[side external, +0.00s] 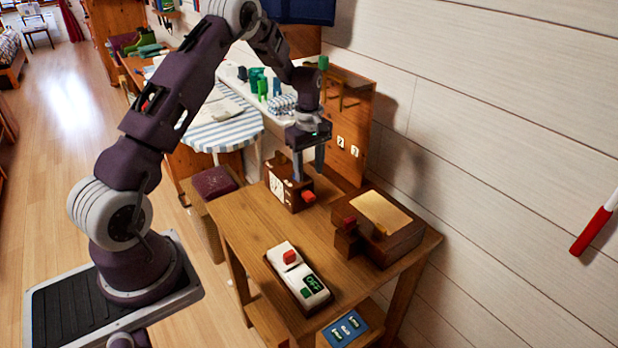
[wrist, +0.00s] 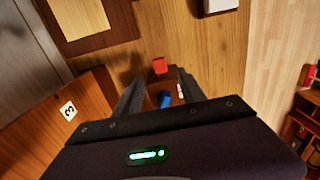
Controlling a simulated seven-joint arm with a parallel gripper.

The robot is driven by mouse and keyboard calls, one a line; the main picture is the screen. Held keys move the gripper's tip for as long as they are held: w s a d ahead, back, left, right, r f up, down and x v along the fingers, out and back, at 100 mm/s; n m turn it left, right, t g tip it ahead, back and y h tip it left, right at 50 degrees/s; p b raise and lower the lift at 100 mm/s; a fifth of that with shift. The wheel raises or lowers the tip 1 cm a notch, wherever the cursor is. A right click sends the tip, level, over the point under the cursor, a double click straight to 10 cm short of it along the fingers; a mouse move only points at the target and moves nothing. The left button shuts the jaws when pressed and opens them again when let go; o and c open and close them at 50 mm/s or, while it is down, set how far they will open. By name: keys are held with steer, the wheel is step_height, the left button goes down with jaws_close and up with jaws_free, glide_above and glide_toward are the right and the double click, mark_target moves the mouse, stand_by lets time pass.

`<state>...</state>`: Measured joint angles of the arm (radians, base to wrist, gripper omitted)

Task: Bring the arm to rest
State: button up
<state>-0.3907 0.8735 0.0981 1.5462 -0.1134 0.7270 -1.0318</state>
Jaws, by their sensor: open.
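My gripper (side external: 308,176) is open and points down at the far end of the wooden table (side external: 240,222). Its fingers are over or beside a small brown box (side external: 278,190) with a white front panel and a red knob (side external: 309,197). In the wrist view, this box (wrist: 160,86) shows between the two spread fingers of my gripper (wrist: 161,78), with its red knob beyond and a blue part on it. Nothing is seen clamped between the fingers. I cannot tell whether they touch the box.
A white switch box (side external: 298,275) with a red lever and an "OFF" label lies near the table's front. A larger brown box (side external: 400,240) with a tan top stands at right. A wooden panel (side external: 352,160) with number tags rises behind my gripper, near the white plank wall (side external: 500,120).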

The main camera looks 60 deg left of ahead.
steer(key=s+d+r+m+t, duration=0.1)
steer(key=s+d+r+m, duration=0.25)
steer(key=r, duration=0.35)
steer(key=s+d+r+m+t, duration=0.1)
steer(key=s+d+r+m, duration=0.1)
steer(key=d+r, duration=0.35)
steer(key=s+d+r+m+t, duration=0.1)
steer(key=s+d+r+m, duration=0.15)
steer(key=r, duration=0.55)
steer(key=s+d+r+m+t, duration=0.1)
steer(key=s+d+m, duration=0.3)
steer(key=s, duration=0.6)
steer(key=s+d+r+m+t, duration=0.1)
steer(key=s+d+r+m, duration=0.2)
steer(key=s, duration=0.8)
steer(key=d+m, duration=0.2)
steer(key=m, duration=0.1)
steer(key=shift+t, duration=0.3)
steer(key=shift+w, duration=0.1)
